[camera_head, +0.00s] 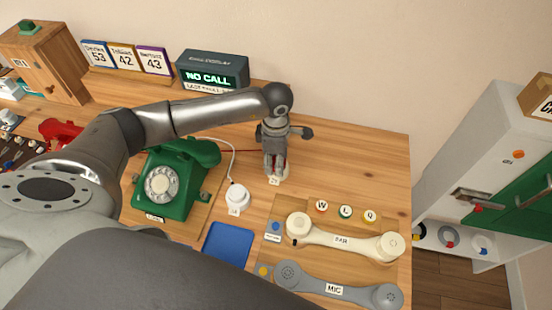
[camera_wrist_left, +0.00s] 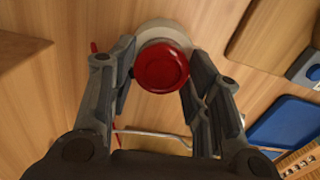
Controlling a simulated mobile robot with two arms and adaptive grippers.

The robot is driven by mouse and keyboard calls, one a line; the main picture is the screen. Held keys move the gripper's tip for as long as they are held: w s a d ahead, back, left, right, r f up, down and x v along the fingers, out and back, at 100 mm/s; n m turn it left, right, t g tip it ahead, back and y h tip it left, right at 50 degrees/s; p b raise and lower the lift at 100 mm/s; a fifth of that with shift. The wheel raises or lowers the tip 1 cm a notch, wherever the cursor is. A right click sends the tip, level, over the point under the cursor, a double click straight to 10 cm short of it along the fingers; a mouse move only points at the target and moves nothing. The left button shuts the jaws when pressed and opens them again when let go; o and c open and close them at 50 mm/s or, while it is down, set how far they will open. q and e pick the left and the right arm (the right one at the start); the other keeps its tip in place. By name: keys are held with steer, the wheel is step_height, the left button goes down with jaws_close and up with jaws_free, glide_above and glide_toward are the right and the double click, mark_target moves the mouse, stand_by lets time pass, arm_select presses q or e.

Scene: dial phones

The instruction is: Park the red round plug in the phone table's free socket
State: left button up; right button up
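The red round plug (camera_wrist_left: 161,68) is between my left gripper's fingers in the left wrist view, over a pale round socket base (camera_wrist_left: 172,30). Whether it is seated or just above the base is hidden. In the head view my left gripper (camera_head: 275,172) points down over the labelled socket at the table's back, with a bit of red between its fingers. The fingers (camera_wrist_left: 163,62) flank the plug closely on both sides; I cannot tell whether they press on it. A thin red cord runs left from there. My right gripper is not in view.
A white round piece (camera_head: 237,197) with a white cord stands front left of the gripper, beside the green dial phone (camera_head: 172,178). A blue tray (camera_head: 228,246) and two handsets (camera_head: 340,240) lie nearer. The table right of the gripper (camera_head: 360,165) is clear.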

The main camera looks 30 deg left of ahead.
arm_select(q)
steer(key=o, duration=0.3)
step_height(320, 180, up, 12)
stand_by(0.6)
stand_by(0.4)
